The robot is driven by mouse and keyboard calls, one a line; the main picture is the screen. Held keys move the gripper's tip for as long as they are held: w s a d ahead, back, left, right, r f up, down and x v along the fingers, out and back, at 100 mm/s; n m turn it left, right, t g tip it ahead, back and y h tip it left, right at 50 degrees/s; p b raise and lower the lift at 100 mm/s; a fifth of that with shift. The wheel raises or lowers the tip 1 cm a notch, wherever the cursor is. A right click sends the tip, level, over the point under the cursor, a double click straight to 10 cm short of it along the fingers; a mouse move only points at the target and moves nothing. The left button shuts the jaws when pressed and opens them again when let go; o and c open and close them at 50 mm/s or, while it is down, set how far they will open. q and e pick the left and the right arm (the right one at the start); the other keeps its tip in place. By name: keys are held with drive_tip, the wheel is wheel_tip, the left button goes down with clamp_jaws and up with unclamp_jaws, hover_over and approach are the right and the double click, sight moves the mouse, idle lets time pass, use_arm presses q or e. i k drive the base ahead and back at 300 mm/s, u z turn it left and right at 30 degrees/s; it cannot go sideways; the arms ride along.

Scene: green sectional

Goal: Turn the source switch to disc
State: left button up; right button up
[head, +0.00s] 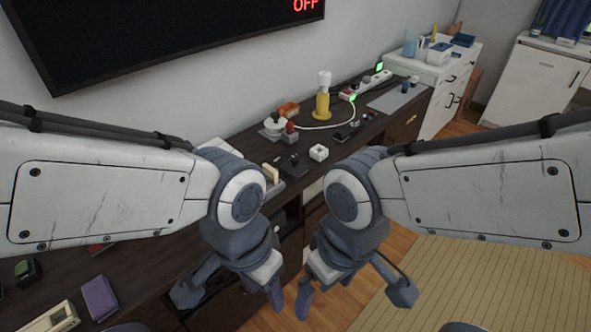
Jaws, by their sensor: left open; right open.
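A wall screen (180,32) at the upper left shows "OFF" in red letters. On the dark cabinet top, between my arms, stands a small dark device with an upright lever or knob (291,163). Behind it is a grey piece with a red top (290,131). I cannot tell which of these is the source switch, and no "disc" label is readable. My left gripper (232,292) is open and empty, hanging low in front of the cabinet. My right gripper (352,290) is open and empty beside it, over the floor side. Neither touches the small devices.
A white block with a hole (319,153), a yellow-and-white bottle-like object (322,100) and a lit power strip (363,86) stand on the cabinet. A purple item (98,298) lies at the lower left. A slatted mat (480,285) covers the right floor.

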sight(294, 160)
drive_tip(key=k, duration=0.6)
drive_tip(key=z, duration=0.5)
drive_tip(key=i, duration=1.55)
drive_tip(key=u, duration=0.8)
